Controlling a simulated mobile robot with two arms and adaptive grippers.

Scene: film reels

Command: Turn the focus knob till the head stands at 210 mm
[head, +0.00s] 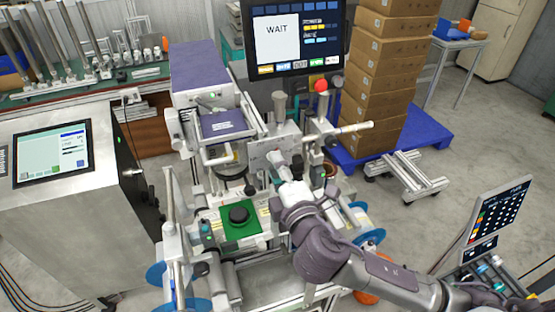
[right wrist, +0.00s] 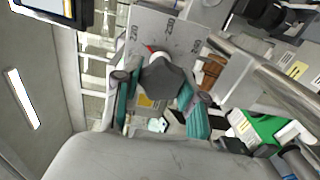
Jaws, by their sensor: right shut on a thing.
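The focus knob (right wrist: 166,80) is a dark, faceted knob in front of a grey scale plate (right wrist: 146,24) in the right wrist view. In the head view my right gripper (head: 280,176) reaches the front of the machine's upright plate (head: 263,153) and hides the knob. My left gripper is not in view.
A monitor (head: 296,32) reading WAIT stands behind the machine. A green plate with a black round button (head: 238,215) lies left of my right gripper. Stacked cartons (head: 388,62) stand on a blue pallet (head: 430,127).

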